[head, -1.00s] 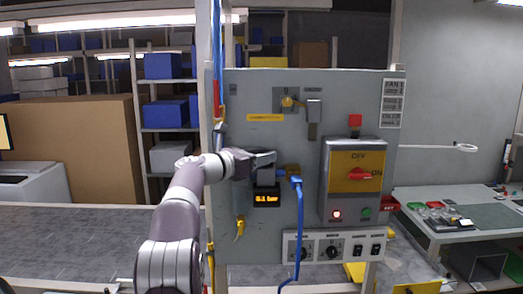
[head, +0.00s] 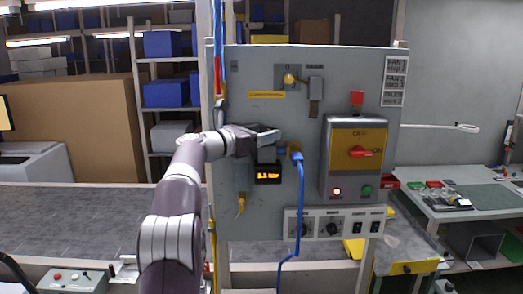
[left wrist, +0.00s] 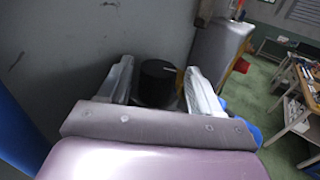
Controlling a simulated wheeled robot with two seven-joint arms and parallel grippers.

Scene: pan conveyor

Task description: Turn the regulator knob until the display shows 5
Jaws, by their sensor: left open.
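The regulator (head: 267,155) is mounted on the grey panel, with a small dark display (head: 268,174) with orange digits below it. The digits are too blurred to read with certainty. My left gripper (head: 268,137) is at the top of the regulator, its fingers pointing right in the head view. In the left wrist view, the black round regulator knob (left wrist: 157,82) stands between the two open fingers of my left gripper (left wrist: 158,85). I cannot tell whether the fingers touch it. My right gripper is not in view.
A blue hose (head: 301,205) hangs just right of the regulator. A yellow switch box (head: 355,138) with a red handle is further right. A strip of dials and switches (head: 333,225) is below. A bench (head: 470,208) stands at the far right.

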